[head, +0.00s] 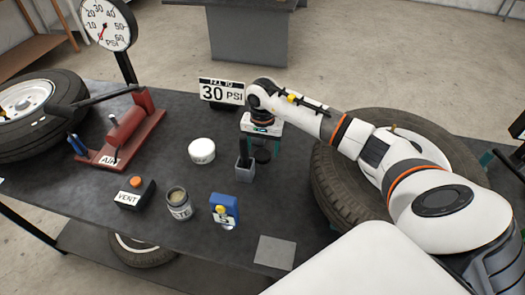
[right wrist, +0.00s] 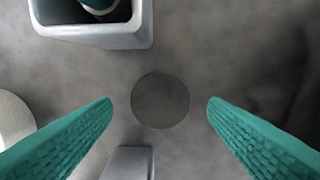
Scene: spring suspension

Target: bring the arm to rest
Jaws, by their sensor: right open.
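My right arm reaches in from the right, and its gripper (head: 262,148) points down over the middle of the table. In the right wrist view its two teal fingers (right wrist: 160,118) are wide apart with nothing held between them. A dark round disc (right wrist: 160,100) shows on the grey surface below, between the fingers. A small grey square holder (head: 245,173) stands beside the gripper; in the right wrist view the holder (right wrist: 148,35) has a teal and dark thing inside. My left gripper is not in view.
Near the gripper are a white round tub (head: 202,151), an open tin (head: 179,203), a blue item (head: 224,210) and a vent box (head: 134,195). A 30 PSI sign (head: 222,92) stands behind. A tire (head: 335,185) lies under my arm; a red pump (head: 125,130) is left.

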